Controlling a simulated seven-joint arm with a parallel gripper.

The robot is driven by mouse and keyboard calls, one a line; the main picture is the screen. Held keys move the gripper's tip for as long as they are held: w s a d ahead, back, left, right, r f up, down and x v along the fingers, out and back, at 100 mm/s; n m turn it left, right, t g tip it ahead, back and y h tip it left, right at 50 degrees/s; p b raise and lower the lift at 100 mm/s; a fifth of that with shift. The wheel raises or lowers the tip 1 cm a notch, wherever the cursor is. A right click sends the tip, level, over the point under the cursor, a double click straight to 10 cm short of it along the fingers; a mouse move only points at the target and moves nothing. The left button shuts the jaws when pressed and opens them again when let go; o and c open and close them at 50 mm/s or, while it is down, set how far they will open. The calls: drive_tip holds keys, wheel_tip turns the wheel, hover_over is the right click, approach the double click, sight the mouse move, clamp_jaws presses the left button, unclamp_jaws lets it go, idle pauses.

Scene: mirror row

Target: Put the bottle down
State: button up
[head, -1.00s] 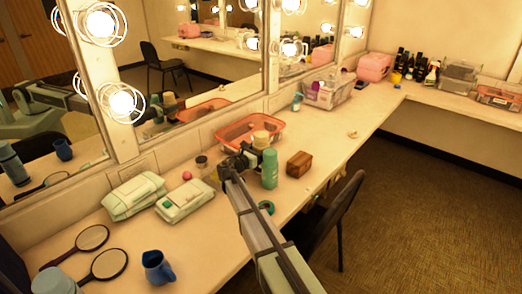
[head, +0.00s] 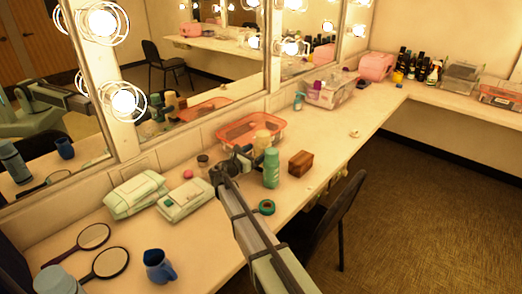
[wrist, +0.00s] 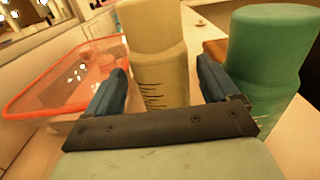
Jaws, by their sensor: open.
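A cream-yellow bottle (head: 262,145) stands upright on the counter, just in front of the orange bin. In the wrist view the cream bottle (wrist: 160,78) stands just ahead of my open fingers, in line with the gap between them. My gripper (head: 248,160) is open and low over the counter, left of the bottles; its two blue fingers also show in the wrist view (wrist: 162,80). A green bottle (head: 271,168) stands upright nearer the front edge; in the wrist view this green bottle (wrist: 268,60) is close beside the right finger.
An orange bin (head: 250,130) sits by the mirror. A brown wooden box (head: 300,163) is right of the green bottle. A green tape roll (head: 266,207) lies near the front edge.

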drive_tip(key=v, duration=0.6)
drive_tip(key=shift+s+a, duration=0.25)
drive_tip(key=shift+o, duration=0.7)
drive_tip(key=shift+s+a, duration=0.35)
drive_tip(key=shift+r, duration=0.1)
